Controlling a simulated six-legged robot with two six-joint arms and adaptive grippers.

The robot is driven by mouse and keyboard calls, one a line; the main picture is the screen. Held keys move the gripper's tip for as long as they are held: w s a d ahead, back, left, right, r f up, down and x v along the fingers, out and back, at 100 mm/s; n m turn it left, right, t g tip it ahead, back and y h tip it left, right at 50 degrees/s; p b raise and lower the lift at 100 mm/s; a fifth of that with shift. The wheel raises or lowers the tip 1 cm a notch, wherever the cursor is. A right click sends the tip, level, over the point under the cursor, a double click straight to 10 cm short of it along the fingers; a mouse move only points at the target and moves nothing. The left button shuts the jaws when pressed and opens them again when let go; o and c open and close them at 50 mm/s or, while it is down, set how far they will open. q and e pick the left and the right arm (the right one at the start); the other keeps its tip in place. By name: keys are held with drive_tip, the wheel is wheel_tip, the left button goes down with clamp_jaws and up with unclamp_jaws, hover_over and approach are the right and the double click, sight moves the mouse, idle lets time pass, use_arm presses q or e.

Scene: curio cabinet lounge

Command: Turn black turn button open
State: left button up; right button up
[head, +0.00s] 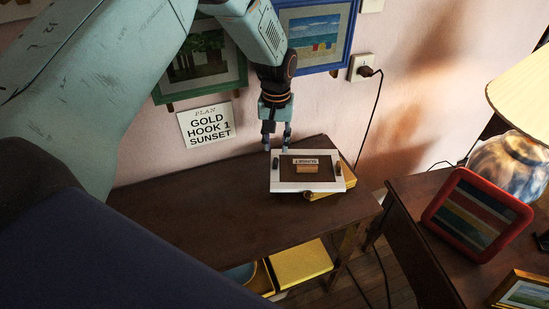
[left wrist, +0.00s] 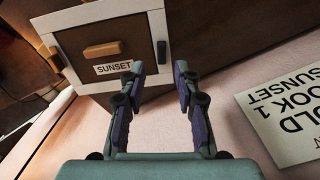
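A white picture frame (head: 304,187) lies face down on the dark wooden table, its brown backing (head: 289,172) up. It also shows in the left wrist view (left wrist: 102,12). A black turn button (head: 276,163) sits on the frame's left side in the head view, lengthwise along that strip. In the left wrist view this button (left wrist: 161,52) is on the right strip. My left gripper (head: 277,140) is open and empty just beyond that side. In the wrist view its fingertips (left wrist: 159,70) are either side of the button's line, apart from it. My right gripper is not in view.
A second, brownish button (head: 339,170) is on the opposite strip. The backing carries a SUNSET label (head: 305,161) and a wooden block (head: 307,169). A yellow item (head: 349,179) lies under the frame. A paper sign (head: 207,124) hangs behind. The table's left is clear.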

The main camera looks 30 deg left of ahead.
sight(275, 161)
use_arm(q)
drive_tip(key=f, duration=0.5)
drive_tip(key=shift+a+f, duration=0.15)
drive_tip(key=shift+a, duration=0.05)
drive_tip(key=shift+d+f, duration=0.1)
drive_tip(key=shift+f, duration=0.35)
drive_tip(key=shift+s, duration=0.1)
clamp_jaws()
